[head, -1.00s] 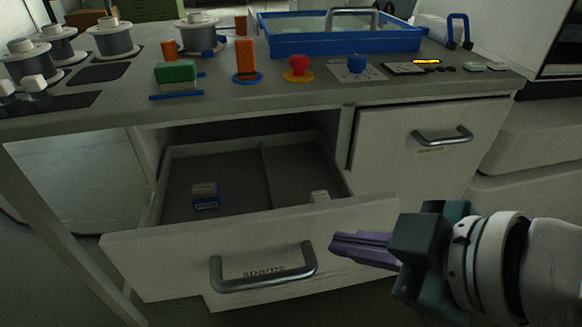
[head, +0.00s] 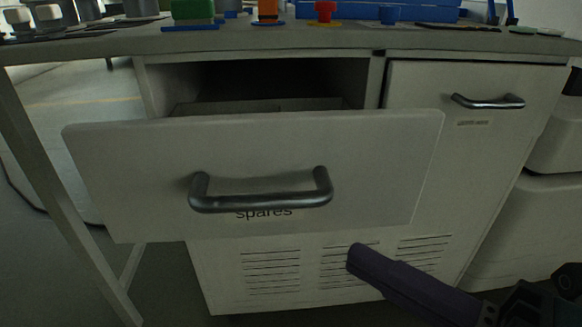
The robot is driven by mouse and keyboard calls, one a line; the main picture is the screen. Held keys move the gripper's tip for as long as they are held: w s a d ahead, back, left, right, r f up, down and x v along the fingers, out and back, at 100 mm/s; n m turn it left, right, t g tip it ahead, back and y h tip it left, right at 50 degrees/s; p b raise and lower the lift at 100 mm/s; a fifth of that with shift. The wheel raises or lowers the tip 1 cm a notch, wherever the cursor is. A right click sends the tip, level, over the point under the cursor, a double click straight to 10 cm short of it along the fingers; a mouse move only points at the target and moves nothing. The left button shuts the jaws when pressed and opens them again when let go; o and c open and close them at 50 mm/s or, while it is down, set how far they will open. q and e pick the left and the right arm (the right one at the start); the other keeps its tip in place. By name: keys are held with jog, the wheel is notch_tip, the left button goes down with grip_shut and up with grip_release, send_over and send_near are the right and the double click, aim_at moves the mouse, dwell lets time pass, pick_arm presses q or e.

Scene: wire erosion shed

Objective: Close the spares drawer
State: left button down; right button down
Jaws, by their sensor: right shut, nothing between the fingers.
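The spares drawer (head: 130,180) stands pulled out from the bench, its white front facing me. It has a metal bar handle (head: 262,200) with the word "spares" partly below it. Only a strip of the drawer's inside shows above the front. My right gripper (head: 357,256) is shut and empty, its purple fingers low in front of the cabinet, below the drawer front's lower right part. It appears apart from the drawer and the handle. My left gripper is not in view.
A shut cupboard door (head: 440,150) with a metal handle (head: 488,102) is right of the drawer. Vent slots (head: 270,272) are below. The bench top (head: 350,40) holds a green block (head: 192,12), an orange part, a red knob (head: 325,10) and a blue tray.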

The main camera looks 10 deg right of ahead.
aim_at(317, 209)
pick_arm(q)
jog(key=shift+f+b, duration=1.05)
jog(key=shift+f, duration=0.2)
pick_arm(e)
jog(key=shift+w+a, duration=0.6)
jog(key=shift+w, duration=0.75)
jog(key=shift+w+a, duration=0.6)
jog(key=shift+w, duration=0.7)
jog(key=shift+w+a, duration=0.6)
jog(key=shift+w, duration=0.75)
